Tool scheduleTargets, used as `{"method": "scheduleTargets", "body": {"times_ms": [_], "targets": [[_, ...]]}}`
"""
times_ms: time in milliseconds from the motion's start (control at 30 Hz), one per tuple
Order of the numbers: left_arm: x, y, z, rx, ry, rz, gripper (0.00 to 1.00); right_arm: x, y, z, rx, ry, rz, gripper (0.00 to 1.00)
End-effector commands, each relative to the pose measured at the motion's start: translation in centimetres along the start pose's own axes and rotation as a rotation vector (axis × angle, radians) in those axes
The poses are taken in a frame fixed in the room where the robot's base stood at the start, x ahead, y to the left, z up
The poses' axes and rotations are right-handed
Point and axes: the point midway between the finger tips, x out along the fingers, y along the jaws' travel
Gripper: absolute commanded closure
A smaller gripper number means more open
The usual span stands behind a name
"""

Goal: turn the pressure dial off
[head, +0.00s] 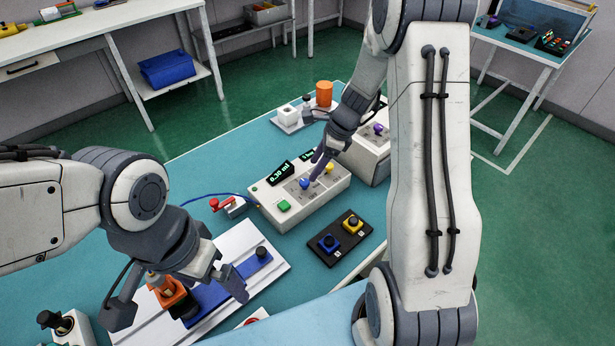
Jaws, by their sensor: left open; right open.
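A white control box (318,200) stands on the teal table, with a green lit display reading 0.30 ml and a second display that my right arm partly covers. It has a blue knob (305,184) and a green button (284,205) on top. My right gripper (324,160) is open, reaching down over the box's right part beside the blue knob. Its fingers hide part of the panel, and I cannot tell whether they touch a dial there. None of the visible knobs is legibly labelled as pressure. My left gripper (182,298) is open over an orange holder (168,292).
A black pad (340,238) with a blue and a yellow button lies in front of the box. A second white box with a purple knob (378,128) stands behind right. A red-handled clamp (228,205) is left. The blue rail (222,286) lies under my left gripper.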

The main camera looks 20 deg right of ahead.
Motion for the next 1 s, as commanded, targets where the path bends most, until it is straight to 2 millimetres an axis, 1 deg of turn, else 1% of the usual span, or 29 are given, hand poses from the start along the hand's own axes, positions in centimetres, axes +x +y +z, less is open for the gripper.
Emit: {"method": "scheduleTargets", "body": {"times_ms": [33,100,200,300,433,700,733,767,800,867,900,1000], "targets": [[0.0,0.0,0.0,0.0,0.0,0.0,0.0,1.2,0.2,0.0,-0.001,0.002,0.006,0.33],[0.1,0.0,0.0,0.0,0.0,0.0,0.0,2.5,0.2,0.0,-0.002,0.001,0.006,0.33],[0.1,0.0,0.0,0.0,0.0,0.0,0.0,4.0,0.1,0.0,-0.002,0.001,0.004,0.33],[0.1,0.0,0.0,0.0,0.0,0.0,0.0,5.0,0.1,0.0,-0.004,0.001,0.002,0.33],[0.1,0.0,0.0,0.0,0.0,0.0,0.0,5.8,0.1,0.0,-0.004,0.002,0.001,0.33],[0.1,0.0,0.0,0.0,0.0,0.0,0.0,5.9,0.1,0.0,-0.004,0.002,0.0,0.33],[0.1,0.0,0.0,0.0,0.0,0.0,0.0,5.9,0.1,0.0,-0.004,0.002,0.0,0.41],[0.1,0.0,0.0,0.0,0.0,0.0,0.0,5.8,0.1,0.0,-0.004,0.002,0.0,0.52],[0.1,0.0,0.0,0.0,0.0,0.0,0.0,5.8,0.1,0.0,-0.004,0.002,0.0,0.68],[0.1,0.0,0.0,0.0,0.0,0.0,0.0,5.8,0.1,0.0,-0.004,0.002,0.0,0.91],[0.1,0.0,0.0,0.0,0.0,0.0,0.0,5.8,0.1,0.0,-0.004,0.002,0.0,1.0],[0.1,0.0,0.0,0.0,0.0,0.0,0.0,5.8,0.1,0.0,-0.005,0.001,0.001,1.0]]}}
